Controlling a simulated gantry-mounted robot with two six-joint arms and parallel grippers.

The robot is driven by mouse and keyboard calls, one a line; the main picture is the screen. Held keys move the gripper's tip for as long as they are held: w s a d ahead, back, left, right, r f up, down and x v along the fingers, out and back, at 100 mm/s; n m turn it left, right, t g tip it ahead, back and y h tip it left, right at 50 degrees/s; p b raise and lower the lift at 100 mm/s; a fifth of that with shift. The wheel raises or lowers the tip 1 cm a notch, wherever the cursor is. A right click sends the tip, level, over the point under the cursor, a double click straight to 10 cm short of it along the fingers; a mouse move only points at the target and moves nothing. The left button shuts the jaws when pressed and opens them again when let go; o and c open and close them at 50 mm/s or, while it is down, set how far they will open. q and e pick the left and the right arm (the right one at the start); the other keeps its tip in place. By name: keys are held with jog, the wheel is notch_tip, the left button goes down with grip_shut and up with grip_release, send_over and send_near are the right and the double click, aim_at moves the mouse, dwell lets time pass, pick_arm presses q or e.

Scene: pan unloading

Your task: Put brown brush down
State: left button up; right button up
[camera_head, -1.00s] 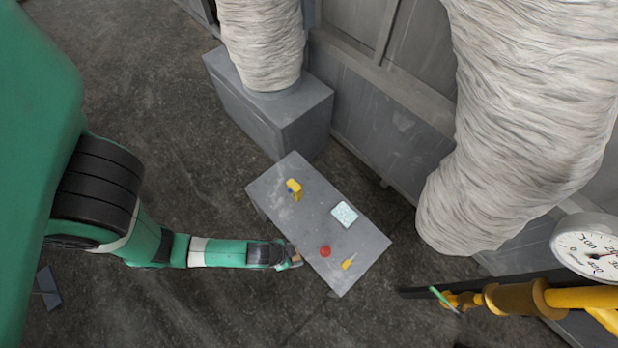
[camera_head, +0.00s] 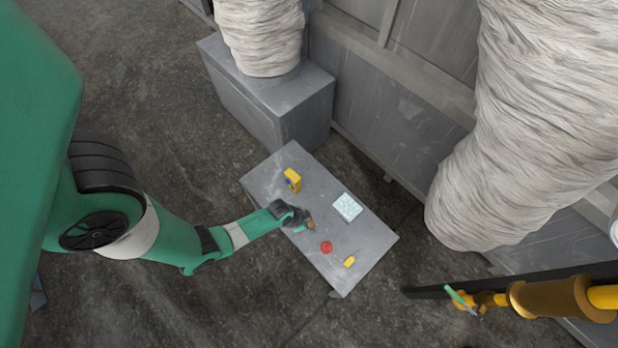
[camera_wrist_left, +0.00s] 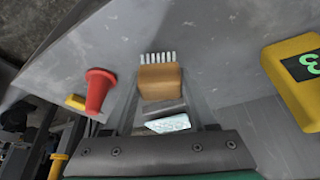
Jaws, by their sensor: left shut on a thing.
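My left gripper (camera_head: 306,222) is over the middle of the grey table (camera_head: 268,176), shut on the brown brush (camera_head: 311,226). In the left wrist view the brush (camera_wrist_left: 160,80) has a brown block and white bristles and sits between the fingers, bristles pointing away from the wrist. I cannot tell whether it touches the table. A red object (camera_head: 326,247) lies near the gripper, and looks like a small cone (camera_wrist_left: 99,92) in the wrist view.
A pale patterned block (camera_head: 347,207) lies right of the gripper. A yellow device (camera_head: 292,180) stands towards the table's far end, and a small yellow item (camera_head: 349,262) near the front edge. The table's right corner looks clear.

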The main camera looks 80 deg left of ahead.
pick_arm(q)
jog(key=shift+f, duration=0.5)
jog(key=shift+r, duration=0.1)
pick_arm(e)
jog(key=shift+f, duration=0.25)
pick_arm(q)
jog(key=shift+f, duration=0.25)
jog(key=o, duration=1.4)
jog(key=shift+r, duration=0.1)
pick_arm(e)
jog(key=shift+f, duration=0.15)
